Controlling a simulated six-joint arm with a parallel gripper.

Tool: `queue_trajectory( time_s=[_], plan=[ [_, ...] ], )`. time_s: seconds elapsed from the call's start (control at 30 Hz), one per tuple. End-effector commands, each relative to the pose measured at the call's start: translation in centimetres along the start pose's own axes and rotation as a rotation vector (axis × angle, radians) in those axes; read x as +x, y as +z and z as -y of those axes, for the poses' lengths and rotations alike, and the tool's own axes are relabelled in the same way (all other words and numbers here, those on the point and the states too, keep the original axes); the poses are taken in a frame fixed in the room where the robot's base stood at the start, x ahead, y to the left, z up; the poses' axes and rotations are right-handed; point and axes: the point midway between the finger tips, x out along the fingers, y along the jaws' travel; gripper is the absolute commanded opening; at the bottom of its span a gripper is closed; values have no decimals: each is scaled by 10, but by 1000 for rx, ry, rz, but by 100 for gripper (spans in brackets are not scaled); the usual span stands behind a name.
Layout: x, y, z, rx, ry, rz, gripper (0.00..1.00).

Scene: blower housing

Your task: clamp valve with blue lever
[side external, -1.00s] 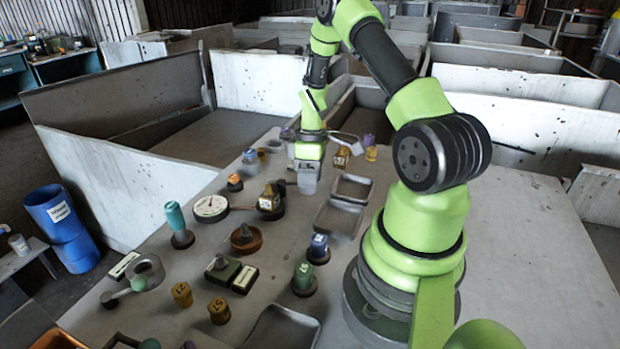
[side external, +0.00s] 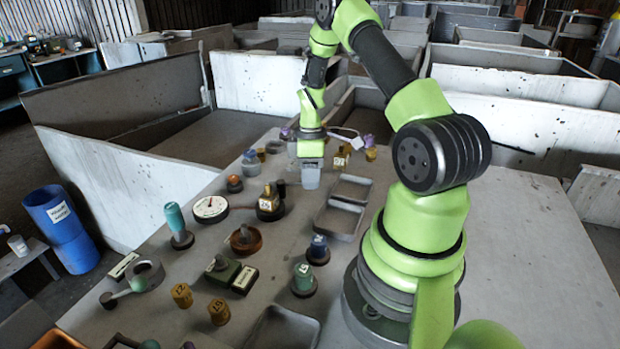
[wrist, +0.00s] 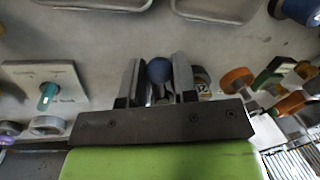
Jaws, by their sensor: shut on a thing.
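My gripper (side external: 310,177) points straight down over the far part of the table in the side view. In the wrist view my gripper (wrist: 158,85) has its two grey fingers on either side of a small part with a blue ball knob (wrist: 159,70). This part looks like the blue-lever valve. The fingers are shut on it, and its lower body is mostly hidden between them. In the side view the fingers and my wrist hide the held part.
Two grey trays (side external: 337,221) lie right of my gripper. A round gauge (side external: 210,208), a brass fitting (side external: 269,203) and an orange-brown dish (side external: 245,239) stand nearer the camera. A white plate with a teal knob (wrist: 48,93) shows left in the wrist view.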

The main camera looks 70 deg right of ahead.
Motion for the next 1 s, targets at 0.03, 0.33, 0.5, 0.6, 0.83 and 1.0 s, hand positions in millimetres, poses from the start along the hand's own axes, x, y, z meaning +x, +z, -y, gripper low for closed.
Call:
queue_trajectory(
  time_s=[0.03,0.33,0.5,0.6,0.83,1.0],
  plan=[
    [-1,0,-4,-36,2,6,0],
    [-5,-2,-22,-312,3,61,0],
    [-7,-5,-32,-471,4,92,0],
    [-8,-8,-38,-564,3,111,0],
    [-10,-17,-50,-778,4,153,0],
    [-12,-24,-57,-924,3,182,0]
  ],
)
